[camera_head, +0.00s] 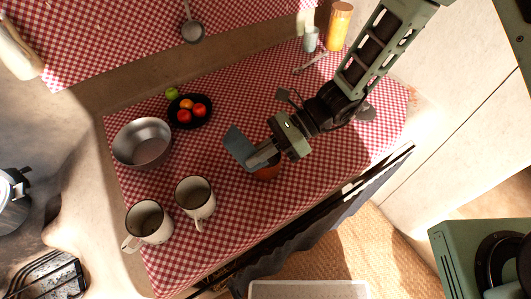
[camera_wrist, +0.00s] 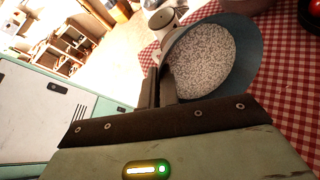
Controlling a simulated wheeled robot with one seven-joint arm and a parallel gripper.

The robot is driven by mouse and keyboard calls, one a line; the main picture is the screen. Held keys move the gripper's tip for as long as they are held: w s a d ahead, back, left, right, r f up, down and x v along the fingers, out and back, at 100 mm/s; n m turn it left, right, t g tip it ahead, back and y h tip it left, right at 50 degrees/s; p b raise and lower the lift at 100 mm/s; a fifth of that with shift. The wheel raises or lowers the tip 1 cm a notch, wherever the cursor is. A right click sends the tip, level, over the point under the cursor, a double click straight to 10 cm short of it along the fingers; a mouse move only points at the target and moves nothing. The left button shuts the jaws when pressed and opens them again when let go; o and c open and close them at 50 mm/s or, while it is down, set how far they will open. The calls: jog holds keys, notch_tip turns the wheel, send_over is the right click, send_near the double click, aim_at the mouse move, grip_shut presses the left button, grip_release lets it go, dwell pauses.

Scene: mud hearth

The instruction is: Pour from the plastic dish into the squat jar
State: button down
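The plastic dish (camera_head: 236,147) is blue and held above the checked cloth in the head view, seen edge-on and looking tilted. In the wrist view the dish (camera_wrist: 247,75) holds a pale, speckled, grainy fill. My gripper (camera_head: 262,157) is shut on the dish's rim; the dark fingers also show in the wrist view (camera_wrist: 167,88). A reddish-brown round vessel (camera_head: 267,173), likely the squat jar, stands on the cloth just below my gripper. Most of it is hidden by my gripper and the dish, so its mouth cannot be seen.
Two white enamel mugs (camera_head: 149,222) (camera_head: 195,198) stand at the front left. A metal bowl (camera_head: 142,144) and a black bowl of fruit (camera_head: 190,122) are farther back. An orange canister (camera_head: 339,26) and a grey cup (camera_head: 311,39) stand at the back right. Cloth right of the jar looks clear.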

jog(key=shift+w+d+r+g+y+b, duration=0.25)
jog(key=shift+w+d+g+y+b, duration=0.35)
jog(key=shift+w+d+y, duration=0.4)
jog(key=shift+w+d+r+m+g+y+b, duration=0.1)
jog(key=shift+w+d+m+g+y+b, duration=0.1)
jog(key=shift+w+d+g+y+b, duration=0.25)
jog(key=shift+w+d+r+m+g+y+b, duration=0.1)
jog(key=shift+w+d+m+g+y+b, duration=0.1)
jog(key=shift+d+y+b, duration=0.3)
dwell(1.7)
jog(key=shift+w+d+f+m+g+y+b, duration=0.15)
jog(key=shift+w+d+g+y+b, duration=0.2)
jog(key=shift+y, duration=0.25)
jog(key=shift+w+d+m+g+y+b, duration=0.1)
jog(key=shift+w+d+m+y+b, duration=0.1)
jog(key=shift+d+y+b, duration=0.3)
dwell(0.8)
jog(key=shift+w+d+f+m+g+y+b, duration=0.25)
jog(key=shift+w+d+y+b, duration=0.15)
jog(key=shift+y+b, duration=0.35)
jog(key=shift+w+d+f+m+g+y+b, duration=0.15)
jog(key=shift+w+d+m+g+y+b, duration=0.2)
jog(key=shift+y+b, duration=0.35)
dwell(1.0)
